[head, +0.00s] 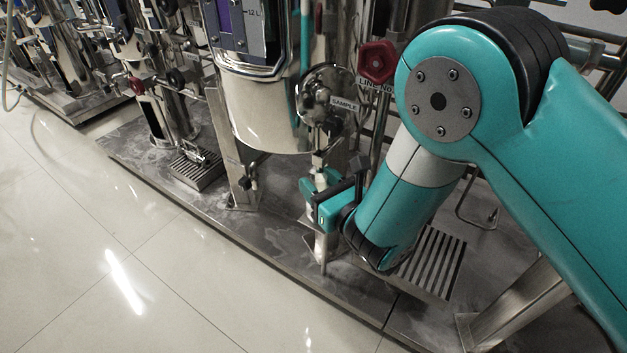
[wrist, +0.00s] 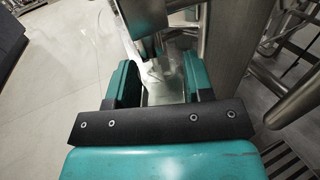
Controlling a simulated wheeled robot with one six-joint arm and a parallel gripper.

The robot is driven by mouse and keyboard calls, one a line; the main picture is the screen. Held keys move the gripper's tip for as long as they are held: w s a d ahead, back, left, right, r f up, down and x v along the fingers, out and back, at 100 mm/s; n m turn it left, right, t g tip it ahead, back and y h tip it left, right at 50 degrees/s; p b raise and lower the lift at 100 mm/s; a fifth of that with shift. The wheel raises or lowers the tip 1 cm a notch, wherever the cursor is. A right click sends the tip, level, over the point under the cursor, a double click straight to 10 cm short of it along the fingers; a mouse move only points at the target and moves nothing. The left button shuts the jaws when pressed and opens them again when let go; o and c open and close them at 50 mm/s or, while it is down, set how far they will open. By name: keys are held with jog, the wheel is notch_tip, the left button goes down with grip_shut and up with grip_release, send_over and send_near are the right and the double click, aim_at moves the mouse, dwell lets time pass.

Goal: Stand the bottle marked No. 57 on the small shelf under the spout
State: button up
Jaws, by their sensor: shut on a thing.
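My gripper (head: 318,196) is in front of the skid, just below the metal spout (head: 319,160) under the SAMPLE plate. Its teal fingers are shut on a pale, see-through bottle (head: 321,182), mostly hidden by the fingers in the head view. In the wrist view the gripper (wrist: 160,84) has the clear bottle (wrist: 163,88) between its fingers, with the spout (wrist: 150,46) close by at the top. I cannot read a number on the bottle. The small shelf (head: 312,240) shows only in part below the gripper. I cannot tell whether the bottle touches it.
A steel vessel (head: 262,115) hangs behind left, and a red handwheel (head: 377,62) sits above right. A slotted drain grate (head: 432,262) lies right of the gripper. Pipes and posts crowd the skid. The pale tiled floor (head: 80,230) in front is clear.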

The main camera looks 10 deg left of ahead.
jog(key=shift+f, duration=0.1)
jog(key=o, duration=1)
jog(key=shift+d+r, duration=0.1)
jog(key=shift+r, duration=0.1)
jog(key=p+v, duration=0.1)
jog(key=v, duration=1.1)
jog(key=w+d+r+m+g+h, duration=0.2)
jog(key=d+r+m+h, duration=0.15)
jog(key=m, duration=0.75)
jog(key=w+d+r+m+g+h, duration=0.2)
jog(key=w+r+m+h, duration=0.15)
jog(key=m, duration=0.65)
jog(key=s+d+r+m+g+h, duration=0.1)
jog(key=s+d+r+m+g, duration=0.3)
jog(key=s+m, duration=0.4)
jog(key=s+d+r+m+g+h, duration=0.1)
jog(key=s+d+r+m+g, duration=0.3)
jog(key=s+d+r+m, duration=0.2)
jog(key=s+r+m, duration=0.2)
jog(key=s+m, duration=0.1)
jog(key=s, duration=0.1)
jog(key=shift+s+d+m, duration=0.25)
jog(key=shift+s+m, duration=0.05)
jog(key=shift+s, duration=0.1)
